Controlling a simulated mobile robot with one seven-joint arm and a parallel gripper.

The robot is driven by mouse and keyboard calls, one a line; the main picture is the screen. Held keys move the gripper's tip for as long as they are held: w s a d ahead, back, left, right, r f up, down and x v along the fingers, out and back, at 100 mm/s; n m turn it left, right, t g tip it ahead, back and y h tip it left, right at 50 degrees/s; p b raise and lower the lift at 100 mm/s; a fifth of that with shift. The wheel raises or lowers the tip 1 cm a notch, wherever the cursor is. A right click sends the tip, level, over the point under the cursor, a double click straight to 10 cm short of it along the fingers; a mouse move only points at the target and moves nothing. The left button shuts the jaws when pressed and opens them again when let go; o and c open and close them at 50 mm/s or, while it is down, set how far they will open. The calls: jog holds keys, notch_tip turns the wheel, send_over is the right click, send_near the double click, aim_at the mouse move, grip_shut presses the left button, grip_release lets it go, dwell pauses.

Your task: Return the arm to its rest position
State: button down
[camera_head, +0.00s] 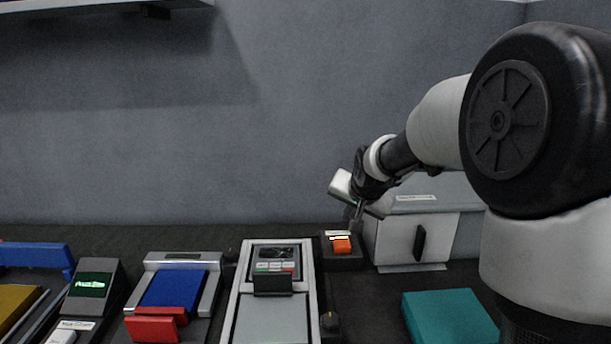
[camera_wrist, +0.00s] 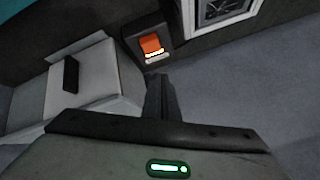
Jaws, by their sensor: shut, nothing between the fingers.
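My gripper (camera_head: 357,216) is shut and empty in the head view, its fingers pointing down just above and behind a small black box with an orange lit switch (camera_head: 342,244). My arm reaches in from the right side of that view. In the wrist view my gripper's shut fingers (camera_wrist: 160,85) point toward the same orange switch (camera_wrist: 151,44), which lies ahead of them. I cannot tell whether the fingertips touch the box.
A white cabinet with a black handle (camera_head: 419,243) stands right of the switch. A grey device with a keypad (camera_head: 275,262), a blue and red unit (camera_head: 172,291), a small display unit (camera_head: 91,285) and a teal block (camera_head: 450,317) stand on the dark bench.

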jog(key=s+r+n+g, duration=0.1)
jog(key=s+r+n, duration=0.15)
jog(key=s, duration=1.45)
jog(key=s+r+n+g, duration=0.1)
jog(key=s+r+n, duration=0.15)
jog(key=s, duration=1.45)
notch_tip(320, 180, up, 16)
jog(key=s+p, duration=0.1)
jog(key=p, duration=1.6)
jog(key=shift+d+r+n+g, duration=0.2)
jog(key=shift+d+n+g, duration=0.05)
jog(key=shift+n+g, duration=0.05)
jog(key=shift+s, duration=0.1)
